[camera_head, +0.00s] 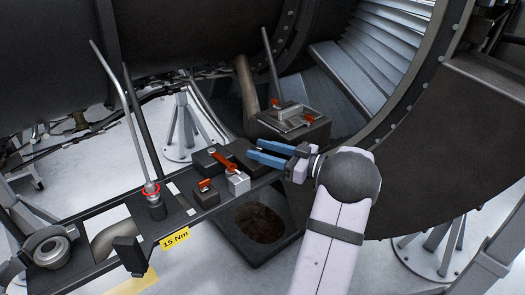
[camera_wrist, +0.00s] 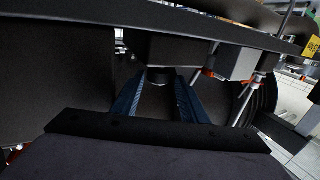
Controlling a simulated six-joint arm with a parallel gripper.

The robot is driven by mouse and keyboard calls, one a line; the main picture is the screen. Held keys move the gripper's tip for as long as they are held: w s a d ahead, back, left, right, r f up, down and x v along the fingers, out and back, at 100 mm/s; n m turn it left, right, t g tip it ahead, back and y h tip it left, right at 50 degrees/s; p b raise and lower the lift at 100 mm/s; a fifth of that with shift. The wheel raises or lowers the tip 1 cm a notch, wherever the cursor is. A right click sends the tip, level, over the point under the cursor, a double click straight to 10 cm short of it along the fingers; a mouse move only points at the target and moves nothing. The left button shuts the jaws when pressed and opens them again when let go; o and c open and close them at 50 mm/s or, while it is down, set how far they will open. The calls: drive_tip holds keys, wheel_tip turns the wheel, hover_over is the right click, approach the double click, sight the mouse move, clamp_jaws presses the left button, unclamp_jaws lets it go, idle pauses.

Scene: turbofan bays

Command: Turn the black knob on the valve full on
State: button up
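My gripper (camera_head: 254,149) is open, its two blue fingers pointing left over the dark bench rail. In the wrist view the fingers of my gripper (camera_wrist: 159,84) stand apart, with a dark round, knob-like part (camera_wrist: 159,74) between or just beyond their tips. I cannot tell whether they touch it, or surely that it is the valve's black knob. In the head view no black knob is clear near the fingertips. Red-handled fittings (camera_head: 206,184) sit on small blocks left of the gripper, one of them on a light grey block (camera_head: 238,182).
A dark block with a metal top and red parts (camera_head: 296,120) stands behind the gripper. A tall rod rises from a red-ringed fitting (camera_head: 151,190) at left. A yellow "15 Nm" label (camera_head: 175,238) marks the rail (camera_head: 100,208). The large engine casing (camera_head: 185,35) fills the back.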

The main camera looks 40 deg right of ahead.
drive_tip(key=shift+d+r, duration=0.15)
drive_tip(key=shift+d, duration=0.05)
drive_tip(key=shift+p+v, duration=0.45)
drive_tip(key=shift+v, duration=3.5)
drive_tip(key=shift+a, duration=0.25)
drive_tip(key=w+a+r+p, duration=0.2)
drive_tip(key=w+a+r, duration=0.1)
drive_tip(key=a+r, duration=0.3)
wheel_tip(320, 180, down, 8)
drive_tip(key=s+d+m+t+h, duration=0.1)
drive_tip(key=d+m+h, duration=0.1)
drive_tip(key=m+h, duration=0.3)
drive_tip(key=h, duration=0.3)
drive_tip(key=shift+r+t, duration=0.25)
drive_tip(key=shift+t, duration=0.05)
